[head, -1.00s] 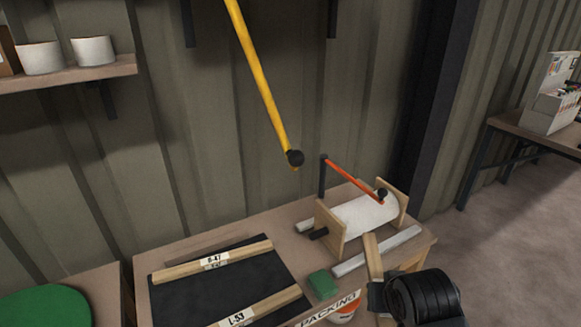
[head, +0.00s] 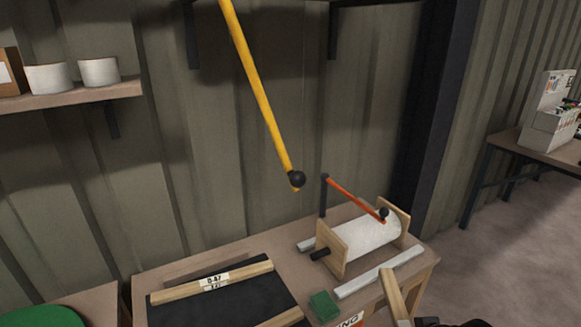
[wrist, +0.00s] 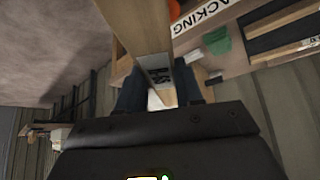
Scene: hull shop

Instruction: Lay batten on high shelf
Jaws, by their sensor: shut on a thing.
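My gripper (wrist: 160,90) is shut on a wooden batten (wrist: 143,25), which runs between its two dark fingers in the wrist view. A pale label with dark, unreadable marks shows on the batten by the fingers. In the head view the batten's end (head: 393,292) rises at the bottom right, in front of the bench. Most of my gripper is below that picture. Two dark brackets, one at left (head: 192,36) and one at right (head: 333,32), hang at the top of the wall. What they carry is mostly out of view.
A yellow bar (head: 262,95) with a black knob hangs before the wall. The bench holds a white roll (head: 365,238) with a red-orange arm (head: 352,197), a green block (head: 324,305) and a labelled batten (head: 215,283) on a black mat (head: 225,305). A shelf (head: 75,97) with pots is at left.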

